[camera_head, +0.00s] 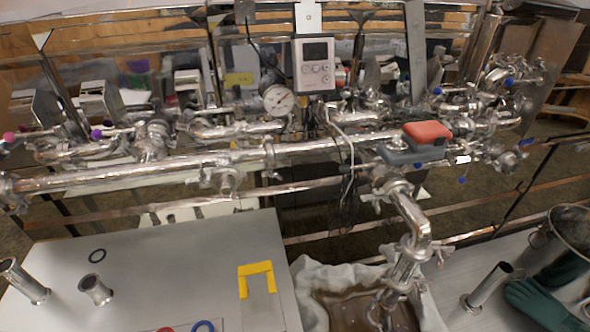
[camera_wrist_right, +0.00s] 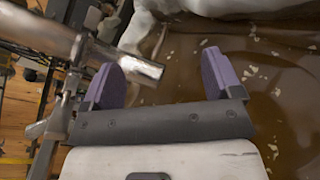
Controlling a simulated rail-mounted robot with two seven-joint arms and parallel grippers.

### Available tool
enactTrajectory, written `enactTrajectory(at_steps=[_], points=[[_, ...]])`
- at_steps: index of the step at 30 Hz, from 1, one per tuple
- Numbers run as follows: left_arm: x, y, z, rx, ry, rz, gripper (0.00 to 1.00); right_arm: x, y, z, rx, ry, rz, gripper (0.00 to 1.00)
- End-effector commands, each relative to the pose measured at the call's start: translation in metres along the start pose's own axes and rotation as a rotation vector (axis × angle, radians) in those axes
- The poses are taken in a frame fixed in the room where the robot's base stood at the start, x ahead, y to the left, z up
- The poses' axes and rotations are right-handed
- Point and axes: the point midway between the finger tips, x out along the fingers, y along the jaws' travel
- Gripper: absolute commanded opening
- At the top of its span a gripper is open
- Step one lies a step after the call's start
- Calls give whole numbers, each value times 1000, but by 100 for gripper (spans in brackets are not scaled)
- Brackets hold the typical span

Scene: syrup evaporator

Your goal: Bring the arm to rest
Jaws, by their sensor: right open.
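My right gripper (camera_wrist_right: 161,64) shows in the right wrist view with its two purple-padded fingers wide apart. Nothing is held between them. A steel pipe end (camera_wrist_right: 140,68) comes in from the upper left and shows between the fingers in the picture; I cannot tell whether it touches them. Beyond the fingers is brown liquid (camera_wrist_right: 275,100) with pale flakes. Neither gripper nor arm shows in the head view, so my left gripper is out of sight.
Steel evaporator piping (camera_head: 300,148) crosses the head view, with a dial gauge (camera_head: 279,100) and a control box (camera_head: 315,66). A white-lined basin (camera_head: 310,285) sits below the downpipe (camera_head: 408,215).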

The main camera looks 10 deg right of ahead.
Motion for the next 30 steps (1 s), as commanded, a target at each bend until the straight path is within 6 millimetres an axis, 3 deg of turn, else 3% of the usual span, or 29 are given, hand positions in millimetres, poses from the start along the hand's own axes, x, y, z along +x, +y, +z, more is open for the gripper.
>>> enactTrajectory(at_steps=[3, 7, 12, 20, 24, 30], points=[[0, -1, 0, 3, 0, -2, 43, -5, -7, 11, 412, -3, -189, 84], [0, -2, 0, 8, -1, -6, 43, -19, -8, 16, 831, -6, -418, 84], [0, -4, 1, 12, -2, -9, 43, -57, 0, 13, 1231, 26, -732, 84], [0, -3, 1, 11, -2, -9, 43, -128, 22, 15, 1477, 185, -1095, 84], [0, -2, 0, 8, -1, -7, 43, -168, 32, 28, 1574, 282, -1207, 84], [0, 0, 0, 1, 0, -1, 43, -209, -6, 27, 1564, 200, -1337, 84]])
